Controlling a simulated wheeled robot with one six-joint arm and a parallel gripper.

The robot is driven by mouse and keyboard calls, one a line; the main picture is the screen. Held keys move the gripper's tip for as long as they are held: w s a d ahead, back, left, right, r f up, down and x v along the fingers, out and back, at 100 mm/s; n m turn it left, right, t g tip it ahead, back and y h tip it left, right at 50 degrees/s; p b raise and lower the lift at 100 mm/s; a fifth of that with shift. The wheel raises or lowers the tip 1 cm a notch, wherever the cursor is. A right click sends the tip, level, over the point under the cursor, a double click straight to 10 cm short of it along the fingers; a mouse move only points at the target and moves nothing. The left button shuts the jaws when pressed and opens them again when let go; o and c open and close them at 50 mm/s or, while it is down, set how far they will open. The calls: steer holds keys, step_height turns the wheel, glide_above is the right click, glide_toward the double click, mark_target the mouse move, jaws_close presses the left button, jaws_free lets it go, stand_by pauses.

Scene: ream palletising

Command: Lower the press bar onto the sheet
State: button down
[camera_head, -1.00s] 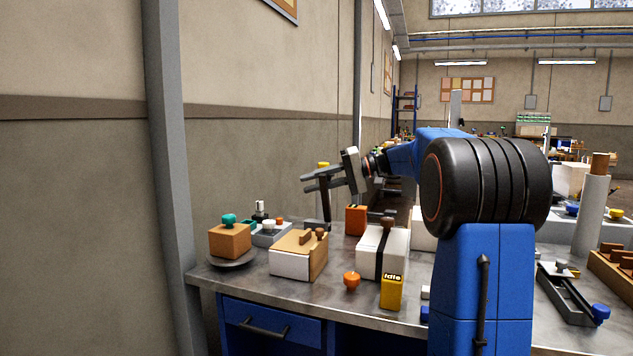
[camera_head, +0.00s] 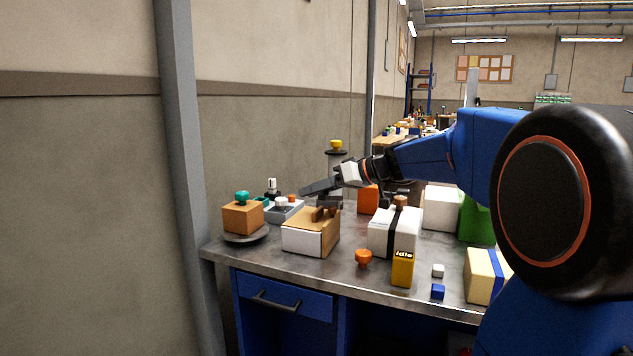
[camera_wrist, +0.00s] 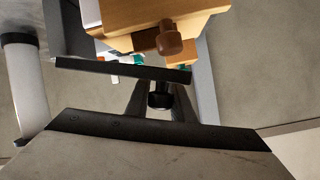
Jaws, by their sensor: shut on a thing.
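My gripper (camera_head: 326,186) reaches left over the table, just above the cardboard-and-white box with brown handles (camera_head: 309,237). In the wrist view, its dark fingers (camera_wrist: 158,84) run up to a long dark bar, which I take to be the press bar (camera_wrist: 120,68). The gripper is shut on it, though the contact itself is hard to see. A brown knob (camera_wrist: 172,42) on a wooden-coloured block shows beyond the bar. I cannot make out a sheet, and the bar does not clearly touch anything below.
A yellow-topped post (camera_head: 336,145) stands behind the gripper. An orange box (camera_head: 242,217) with a teal knob stands at the left. A black-strapped white box (camera_head: 394,233) and a yellow "idle" block (camera_head: 402,270) are to the right. An orange knob (camera_head: 363,257) stands near the front.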

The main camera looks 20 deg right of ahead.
steer(key=shift+s+a+f+n+t+h, duration=0.2)
steer(key=shift+f+n, duration=0.1)
steer(key=shift+f, duration=0.2)
steer(key=shift+s+a+f+n+t+h, duration=0.1)
steer(key=shift+f+n+t+h, duration=0.15)
steer(key=shift+f, duration=0.25)
steer(key=c, duration=1.8)
jaws_free()
steer(key=v, duration=1.7)
steer(key=shift+s+d, duration=0.15)
